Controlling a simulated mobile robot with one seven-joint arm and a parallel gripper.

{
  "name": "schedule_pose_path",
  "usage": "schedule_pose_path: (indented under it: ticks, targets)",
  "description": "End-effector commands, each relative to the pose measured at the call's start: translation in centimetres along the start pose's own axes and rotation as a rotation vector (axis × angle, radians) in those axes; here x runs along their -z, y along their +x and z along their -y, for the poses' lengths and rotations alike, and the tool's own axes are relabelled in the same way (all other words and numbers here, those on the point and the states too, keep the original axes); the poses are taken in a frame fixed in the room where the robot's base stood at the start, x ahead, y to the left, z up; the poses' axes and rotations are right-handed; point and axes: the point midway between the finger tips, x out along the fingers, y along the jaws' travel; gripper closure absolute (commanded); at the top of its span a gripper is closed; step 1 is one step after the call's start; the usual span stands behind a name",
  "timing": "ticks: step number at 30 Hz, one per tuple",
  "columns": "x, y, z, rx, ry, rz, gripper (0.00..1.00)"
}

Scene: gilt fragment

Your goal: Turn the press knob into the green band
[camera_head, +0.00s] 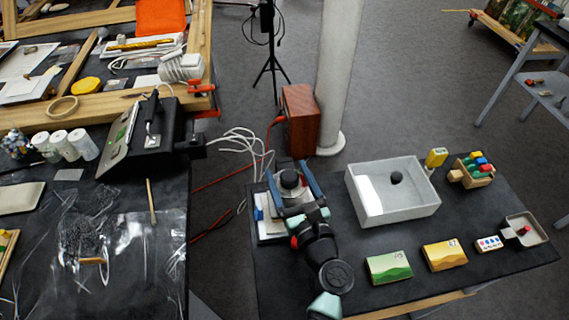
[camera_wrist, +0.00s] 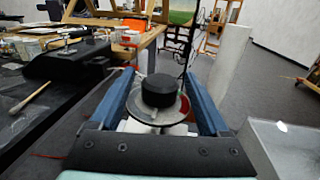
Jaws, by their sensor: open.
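The press knob (camera_head: 290,179) is a black round knob on a grey disc, at the left end of the dark table in the head view. In the wrist view the knob (camera_wrist: 158,90) stands between the two blue fingers, with the disc (camera_wrist: 160,106) below it. My gripper (camera_head: 291,178) is open, with one finger on each side of the knob; a gap shows on both sides in the wrist view. A light pointer mark shows on the disc's near side. A small red patch shows at the disc's right edge.
A white tray (camera_head: 408,211) with a dark ball (camera_head: 396,178) stands right of my gripper. Green (camera_head: 389,267) and yellow (camera_head: 444,255) cards lie on the table's near side. A red-brown box (camera_head: 299,119) and a white column (camera_head: 338,75) stand behind.

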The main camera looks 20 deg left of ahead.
Motion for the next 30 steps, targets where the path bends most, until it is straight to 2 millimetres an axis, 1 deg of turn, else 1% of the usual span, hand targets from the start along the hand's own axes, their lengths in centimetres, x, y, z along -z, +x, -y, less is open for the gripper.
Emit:
schedule_pose_path:
  ticks: [1, 3, 6, 10, 16, 17, 18, 23, 27, 30]
  targets:
    - [0.0, 0.8, 0.0, -0.002, -0.001, 0.000, 0.20]
    - [0.0, 1.6, 0.0, -0.001, -0.002, 0.000, 0.20]
    - [0.0, 2.4, 0.0, -0.001, -0.002, 0.000, 0.20]
    - [0.0, 2.7, 0.0, -0.001, -0.001, 0.000, 0.20]
    - [0.0, 2.7, 0.0, 0.000, -0.001, 0.000, 0.20]
    - [0.0, 2.7, 0.0, 0.000, -0.001, 0.000, 0.22]
    - [0.0, 2.7, 0.0, 0.000, -0.001, 0.000, 0.30]
    - [0.0, 2.7, 0.0, 0.000, -0.001, 0.000, 0.58]
    - [0.0, 2.7, 0.0, 0.000, -0.002, 0.000, 0.83]
    - [0.0, 2.7, 0.0, 0.000, -0.002, 0.000, 1.00]
